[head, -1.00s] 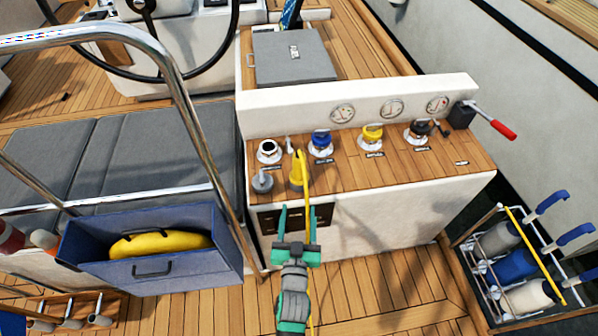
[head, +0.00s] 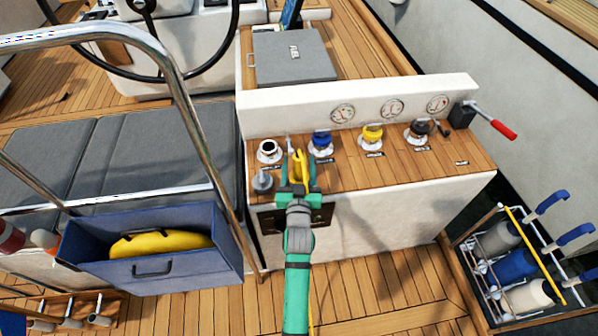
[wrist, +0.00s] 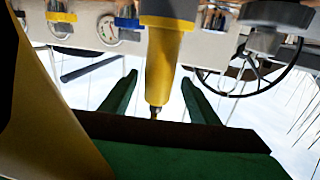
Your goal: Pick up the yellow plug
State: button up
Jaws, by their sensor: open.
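The yellow plug (head: 298,160) stands upright on the wooden console top, in front of the row of sockets. My gripper (head: 298,178) is open, with its green fingers on either side of the plug. In the wrist view, which is upside down, the yellow plug (wrist: 165,65) shows between the two spread green fingers (wrist: 159,82). A gap is visible on both sides, so the fingers do not appear to press on it. My gripper hides the plug's lower part in the head view.
A grey post-like piece (head: 262,182) stands close left of the plug. Behind are a white socket (head: 269,151), a blue-capped one (head: 321,141), a yellow-capped one (head: 372,134) and a black one (head: 418,131). The console top (head: 400,175) is clear at right.

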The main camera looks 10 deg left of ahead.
jog(key=w, duration=0.5)
jog(key=shift+a+f, duration=0.1)
jog(key=shift+a, duration=0.15)
jog(key=shift+c, duration=0.5)
grip_shut()
